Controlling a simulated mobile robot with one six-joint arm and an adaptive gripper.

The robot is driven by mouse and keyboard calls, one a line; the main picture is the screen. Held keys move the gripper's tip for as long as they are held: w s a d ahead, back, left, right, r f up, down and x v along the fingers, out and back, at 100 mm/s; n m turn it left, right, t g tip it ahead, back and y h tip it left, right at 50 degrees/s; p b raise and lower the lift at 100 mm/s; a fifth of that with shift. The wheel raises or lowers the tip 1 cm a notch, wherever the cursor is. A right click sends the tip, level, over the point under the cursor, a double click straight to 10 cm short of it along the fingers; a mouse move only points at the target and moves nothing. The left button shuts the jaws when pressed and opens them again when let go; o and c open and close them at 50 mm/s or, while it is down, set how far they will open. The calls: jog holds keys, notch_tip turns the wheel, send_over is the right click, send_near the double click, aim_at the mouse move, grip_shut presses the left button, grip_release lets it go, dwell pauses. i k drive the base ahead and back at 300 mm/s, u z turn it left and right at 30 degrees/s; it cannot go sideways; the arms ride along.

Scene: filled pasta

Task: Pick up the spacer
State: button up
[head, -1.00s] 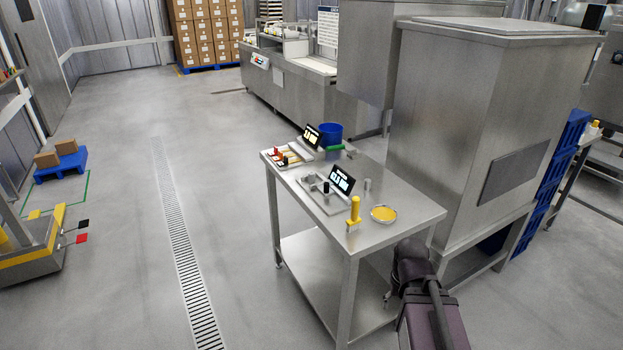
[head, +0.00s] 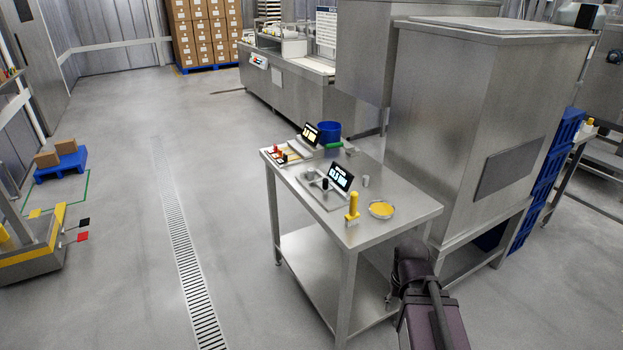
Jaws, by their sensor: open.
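A steel table (head: 400,217) stands in the middle of the head view. A small grey cylinder (head: 365,181), perhaps the spacer, stands on it, right of a small black display (head: 341,176). A grey rounded piece (head: 309,177) lies on a plate left of that display; I cannot tell which of the two is the spacer. My gripper (head: 388,297) shows only as a small tip beside my dark arm, low at the table's front right and below the tabletop. It is open and apart from both pieces; most of it is hidden.
A yellow-handled brush (head: 352,209) and a bowl of yellow contents (head: 381,209) are near the table's front. A blue tub (head: 329,132) and a second display (head: 310,134) are at the back. A large steel machine (head: 440,130) closes off the right.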

aim_at(310, 171)
jog(key=k, duration=1.25)
jog(key=u, duration=0.5)
jog(key=i, duration=0.8)
jog(key=u, duration=0.6)
jog(key=i, duration=1.45)
jog(key=z, duration=0.9)
jog(key=i, duration=0.45)
jog(key=z, duration=0.25)
